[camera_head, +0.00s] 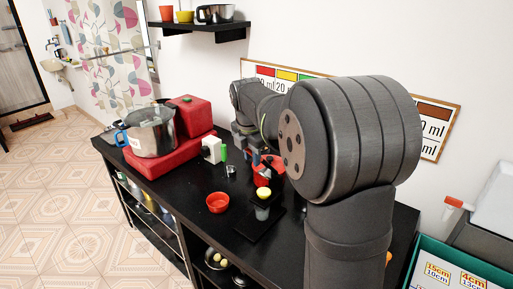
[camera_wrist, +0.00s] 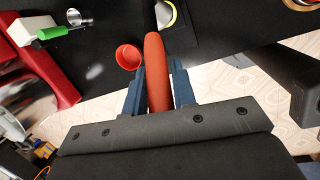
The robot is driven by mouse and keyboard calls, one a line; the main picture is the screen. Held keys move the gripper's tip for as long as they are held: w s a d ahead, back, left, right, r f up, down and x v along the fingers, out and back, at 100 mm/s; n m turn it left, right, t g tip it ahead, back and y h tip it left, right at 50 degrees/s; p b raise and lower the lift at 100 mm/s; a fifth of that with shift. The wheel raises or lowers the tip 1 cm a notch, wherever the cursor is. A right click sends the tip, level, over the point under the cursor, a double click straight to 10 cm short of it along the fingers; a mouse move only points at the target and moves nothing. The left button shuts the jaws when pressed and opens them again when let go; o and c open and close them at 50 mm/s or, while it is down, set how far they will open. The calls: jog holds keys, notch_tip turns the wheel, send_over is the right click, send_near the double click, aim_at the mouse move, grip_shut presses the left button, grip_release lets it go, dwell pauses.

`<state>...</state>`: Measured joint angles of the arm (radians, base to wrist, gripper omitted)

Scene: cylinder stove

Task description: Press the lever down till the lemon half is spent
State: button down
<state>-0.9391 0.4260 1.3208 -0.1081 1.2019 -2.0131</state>
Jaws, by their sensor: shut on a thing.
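My gripper (camera_wrist: 158,82) has two blue fingers, one on each side of the red-orange lever (camera_wrist: 155,50), and is shut on it in the wrist view. The red press parts (camera_head: 267,168) show beside my arm in the head view. A yellow lemon half (camera_head: 264,193) sits on a grey holder (camera_head: 262,212) just below them. In the wrist view a yellow patch (camera_wrist: 166,13) shows beside the lever's far end, partly hidden by it. My arm hides part of the press in the head view. I cannot tell whether the press touches the lemon half.
A red bowl (camera_head: 217,202) stands on the black counter (camera_head: 190,190), left of the press. A white block with a green handle (camera_head: 213,150) and a small metal cup (camera_head: 231,171) are nearby. A steel pot (camera_head: 150,133) stands on a red stove (camera_head: 170,158) at the left.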

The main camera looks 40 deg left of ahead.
jog(key=s+f+t, duration=0.6)
jog(key=f+t, duration=0.3)
jog(key=f, duration=0.5)
jog(key=shift+s, duration=0.2)
jog(key=c, duration=1.2)
grip_release()
jog(key=shift+s+r, duration=0.1)
jog(key=v, duration=1.7)
jog(key=shift+s+d, duration=0.1)
jog(key=shift+s, duration=0.05)
